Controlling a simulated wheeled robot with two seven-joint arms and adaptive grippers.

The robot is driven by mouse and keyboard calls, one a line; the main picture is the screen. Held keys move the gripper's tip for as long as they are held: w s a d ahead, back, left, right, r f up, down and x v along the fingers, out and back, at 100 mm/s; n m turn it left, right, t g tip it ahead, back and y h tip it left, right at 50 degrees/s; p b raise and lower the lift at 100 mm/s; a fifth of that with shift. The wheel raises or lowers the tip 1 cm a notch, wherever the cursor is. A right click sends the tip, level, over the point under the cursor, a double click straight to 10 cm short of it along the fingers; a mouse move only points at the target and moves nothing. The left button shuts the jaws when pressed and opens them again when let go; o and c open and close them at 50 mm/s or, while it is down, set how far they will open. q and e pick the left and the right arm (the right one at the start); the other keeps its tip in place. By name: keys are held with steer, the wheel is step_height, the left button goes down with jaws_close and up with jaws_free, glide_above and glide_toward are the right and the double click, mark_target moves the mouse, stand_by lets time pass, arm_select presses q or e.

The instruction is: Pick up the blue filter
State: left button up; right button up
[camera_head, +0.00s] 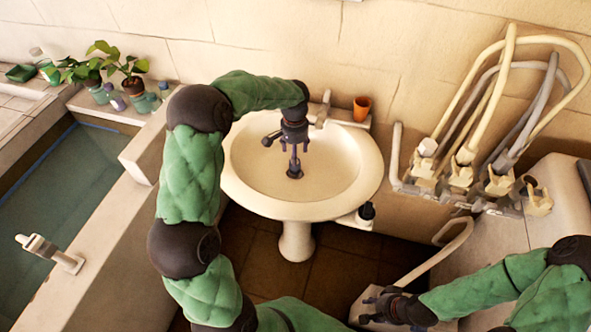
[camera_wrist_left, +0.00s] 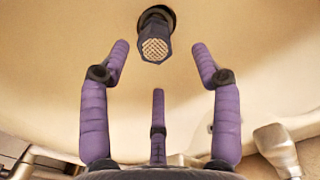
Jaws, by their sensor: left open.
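The blue filter (camera_wrist_left: 154,38) is a dark blue, many-sided piece with a tan mesh face, at the top middle of the left wrist view. A dark round ring shows behind it on the cream basin (camera_head: 262,180). In the head view, only a dark spot at the drain (camera_head: 295,174) shows there, partly hidden by my fingers. My left gripper (camera_head: 295,164) points down into the basin over the drain. In the wrist view its purple fingers (camera_wrist_left: 160,72) are spread and empty, with the filter beyond and between the tips. My right gripper (camera_head: 376,302) is low at the right, away from the basin.
An orange cup (camera_head: 361,108) stands on the basin's back right ledge. Pale looping hoses (camera_head: 505,85) and fittings fill the right side. Potted plants (camera_head: 132,85) and small bottles stand back left, beside a water trough (camera_head: 60,200). The rest of the basin bowl is clear.

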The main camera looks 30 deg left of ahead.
mark_target(295, 170)
arm_select(q)
steer(key=f, duration=0.2)
steer(key=f+b, duration=0.1)
steer(key=f, duration=0.1)
steer(key=f+b, duration=0.1)
steer(key=shift+s+d+f, duration=0.15)
steer(key=shift+s+f, duration=0.1)
steer(key=shift+f, duration=0.15)
steer(key=c, duration=1.2)
